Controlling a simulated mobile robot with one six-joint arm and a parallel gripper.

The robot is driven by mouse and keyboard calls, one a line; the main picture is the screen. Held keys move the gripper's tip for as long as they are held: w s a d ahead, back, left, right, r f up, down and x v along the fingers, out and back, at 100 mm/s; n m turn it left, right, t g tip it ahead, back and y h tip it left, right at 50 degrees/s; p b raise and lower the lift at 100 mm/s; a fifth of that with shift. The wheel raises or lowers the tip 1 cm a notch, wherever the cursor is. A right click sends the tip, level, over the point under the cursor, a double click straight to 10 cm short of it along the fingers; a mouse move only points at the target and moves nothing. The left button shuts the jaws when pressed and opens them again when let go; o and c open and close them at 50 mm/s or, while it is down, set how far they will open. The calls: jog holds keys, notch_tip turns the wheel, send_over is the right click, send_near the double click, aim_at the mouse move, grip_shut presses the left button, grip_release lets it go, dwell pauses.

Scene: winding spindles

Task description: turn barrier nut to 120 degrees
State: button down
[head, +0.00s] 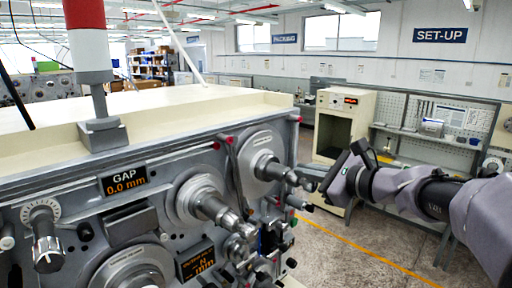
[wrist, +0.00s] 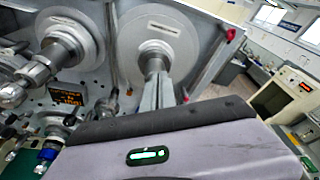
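My gripper (head: 308,180) reaches in from the right at the end of the upper right spindle (head: 268,168), which stands out from a round pale flange on the machine's front. In the wrist view my narrow grey fingers (wrist: 159,92) point at the same spindle (wrist: 154,62), and their tips overlap its end. I cannot tell whether they touch or grip it. No part is clearly marked as the barrier nut; a nut at this spindle's end would be hidden by the fingers. A second spindle (head: 212,204) with a stepped metal end stands to the left, and shows in the wrist view (wrist: 52,62).
The machine front carries a GAP display (head: 125,182) reading 0.0 mm, a dial knob (head: 46,248), a lower display (head: 195,262) and several small fittings. A red and white post (head: 88,45) stands on top. Open floor (head: 350,255) lies to the right, before a cream cabinet (head: 342,125).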

jog(key=shift+r, duration=0.3)
jog(key=shift+d, duration=0.2)
jog(key=v, duration=0.3)
jog(key=f+b+v, duration=0.1)
jog(key=v, duration=0.1)
jog(key=shift+s+d, duration=0.2)
jog(key=shift+d, duration=0.25)
jog(key=shift+a, duration=0.1)
